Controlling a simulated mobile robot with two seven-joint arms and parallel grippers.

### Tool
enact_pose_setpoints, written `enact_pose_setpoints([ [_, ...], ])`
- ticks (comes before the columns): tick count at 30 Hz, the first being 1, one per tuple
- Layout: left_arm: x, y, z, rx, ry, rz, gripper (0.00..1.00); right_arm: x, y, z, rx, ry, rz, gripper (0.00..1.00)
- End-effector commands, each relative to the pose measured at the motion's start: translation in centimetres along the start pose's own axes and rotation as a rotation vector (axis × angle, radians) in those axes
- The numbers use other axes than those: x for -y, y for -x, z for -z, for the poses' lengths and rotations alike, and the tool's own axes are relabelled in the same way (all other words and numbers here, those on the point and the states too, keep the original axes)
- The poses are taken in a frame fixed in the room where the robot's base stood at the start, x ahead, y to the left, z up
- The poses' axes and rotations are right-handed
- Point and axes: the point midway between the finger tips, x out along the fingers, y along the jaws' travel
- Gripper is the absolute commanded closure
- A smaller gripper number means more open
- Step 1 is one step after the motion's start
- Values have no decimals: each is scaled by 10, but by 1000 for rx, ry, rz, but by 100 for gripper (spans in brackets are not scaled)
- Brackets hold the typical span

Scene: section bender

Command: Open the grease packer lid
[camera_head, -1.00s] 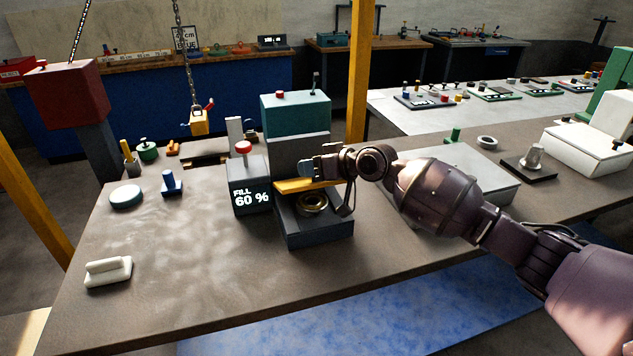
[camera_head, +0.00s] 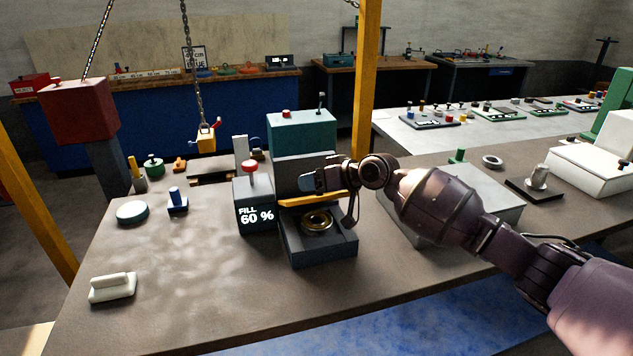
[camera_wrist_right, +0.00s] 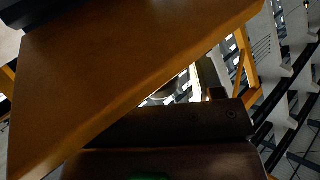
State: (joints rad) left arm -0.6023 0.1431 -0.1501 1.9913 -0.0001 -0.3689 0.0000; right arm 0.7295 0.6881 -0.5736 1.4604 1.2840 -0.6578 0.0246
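The grease packer (camera_head: 330,250) stands on the brown bench, with a dark base and a brass ring (camera_head: 317,221) in its open front recess. Its grey lid panel (camera_head: 305,165) is tilted up above the base, in front of a teal box, with a yellow bar (camera_head: 300,201) along its lower front edge. My right gripper (camera_head: 318,181) is at the lid, just above the bar. In the right wrist view the bar (camera_wrist_right: 130,70) crosses close to the camera; the finger gap and any contact are unclear. My left gripper is not in view.
A grey unit with a red knob (camera_head: 250,168) and a "FILL 60 %" display stands close on the packer's left. A grey box (camera_head: 490,205) lies behind my right arm. A white block (camera_head: 112,288) is at front left; the bench between is clear.

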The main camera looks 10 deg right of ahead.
Motion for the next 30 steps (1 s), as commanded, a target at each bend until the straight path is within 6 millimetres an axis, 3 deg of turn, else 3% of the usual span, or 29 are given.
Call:
enact_pose_setpoints([
  [11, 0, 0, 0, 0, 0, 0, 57, -1, 9, -1, 0, -1, -1, 39],
  [24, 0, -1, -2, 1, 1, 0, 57, -1, 83, -1, 1, 1, -2, 39],
  [30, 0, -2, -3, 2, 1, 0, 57, -1, 103, -1, 1, -1, -1, 39],
])
